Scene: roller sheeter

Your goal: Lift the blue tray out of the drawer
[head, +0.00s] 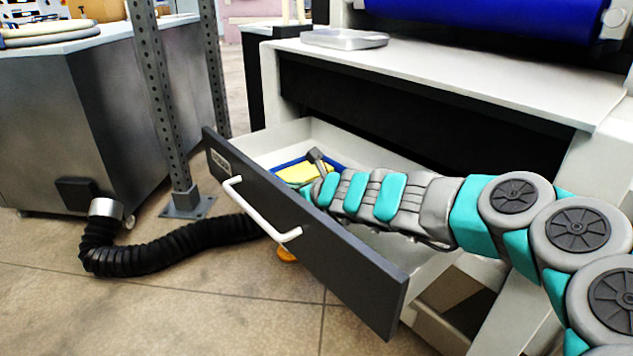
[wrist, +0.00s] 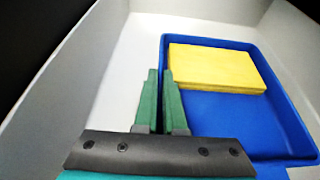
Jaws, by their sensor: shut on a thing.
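The blue tray (wrist: 225,106) lies inside the open drawer (head: 298,131), with a yellow block (wrist: 215,66) in its far part. In the head view, the tray's rim (head: 290,161) and the yellow block (head: 295,174) show partly behind the drawer front and my arm. My gripper (wrist: 161,76) reaches down into the drawer, its green fingers shut on the tray's left wall in the wrist view. The wall between the fingers is mostly hidden. I cannot tell whether the tray touches the drawer floor.
The drawer's dark front with a white handle (head: 262,217) stands out from the machine. The machine's pale worktop (head: 450,75) overhangs the drawer's back. A perforated post (head: 160,95) and a black hose (head: 175,248) are at left. Pale drawer floor (wrist: 125,65) is bare beside the tray.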

